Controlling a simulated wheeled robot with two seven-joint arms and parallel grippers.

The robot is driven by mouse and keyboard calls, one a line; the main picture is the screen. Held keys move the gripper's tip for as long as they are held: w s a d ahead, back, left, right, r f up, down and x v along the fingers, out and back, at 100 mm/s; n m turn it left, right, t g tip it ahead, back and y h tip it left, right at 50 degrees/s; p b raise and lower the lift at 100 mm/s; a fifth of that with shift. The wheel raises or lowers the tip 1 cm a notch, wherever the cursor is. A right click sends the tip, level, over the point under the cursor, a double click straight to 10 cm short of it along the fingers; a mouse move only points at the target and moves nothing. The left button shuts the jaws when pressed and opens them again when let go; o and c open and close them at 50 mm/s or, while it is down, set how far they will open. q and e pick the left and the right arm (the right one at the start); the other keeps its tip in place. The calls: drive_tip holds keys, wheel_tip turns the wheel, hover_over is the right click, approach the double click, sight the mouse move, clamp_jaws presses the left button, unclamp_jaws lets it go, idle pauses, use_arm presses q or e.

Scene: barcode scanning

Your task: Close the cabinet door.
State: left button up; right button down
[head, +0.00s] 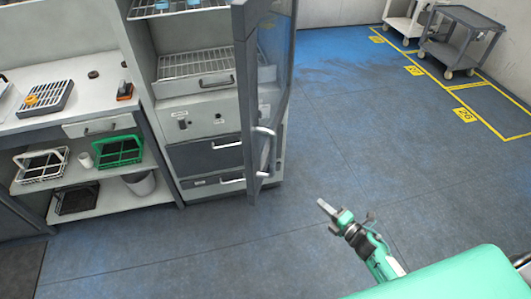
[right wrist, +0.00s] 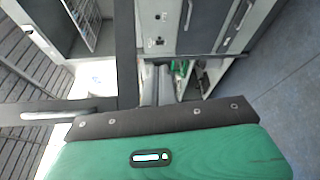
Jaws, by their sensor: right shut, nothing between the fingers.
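The cabinet (head: 205,128) stands in the middle left of the head view, with its wire shelves showing. Its tall glass door (head: 268,75) stands open, swung out toward me and seen nearly edge-on. A pale handle (head: 263,150) is on the door's lower half. My right gripper (head: 323,206) is shut and empty, over the floor to the right of and below the door in the head view, apart from it. In the right wrist view its fingers (right wrist: 157,72) lie close together, with the cabinet front beyond. My left gripper is not in view.
A counter (head: 60,116) with a rack and shelves of baskets (head: 120,150) stands left of the cabinet. The blue floor (head: 370,130) right of the door is clear.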

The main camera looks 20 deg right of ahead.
drive_tip(key=a+r+n+g+y, duration=0.1)
drive_tip(key=a+r+n+y, duration=0.15)
drive_tip(key=r+n, duration=0.4)
drive_tip(key=a+r+n+y, duration=0.1)
drive_tip(key=r+n+y, duration=0.25)
drive_tip(key=r, duration=0.55)
drive_tip(key=n+g+y+p, duration=0.25)
drive_tip(key=n+g, duration=0.35)
drive_tip(key=n, duration=0.8)
approach(253, 156)
drive_tip(key=shift+y, duration=0.25)
drive_tip(key=p+x, duration=0.5)
drive_tip(key=p, duration=0.1)
drive_tip(key=shift+w+a, duration=0.15)
drive_tip(key=shift+w+a+p, duration=0.3)
drive_tip(key=shift+a+p, duration=0.15)
drive_tip(key=shift+a, duration=0.05)
drive_tip(key=shift+a+f, duration=0.15)
drive_tip(key=shift+w, duration=0.1)
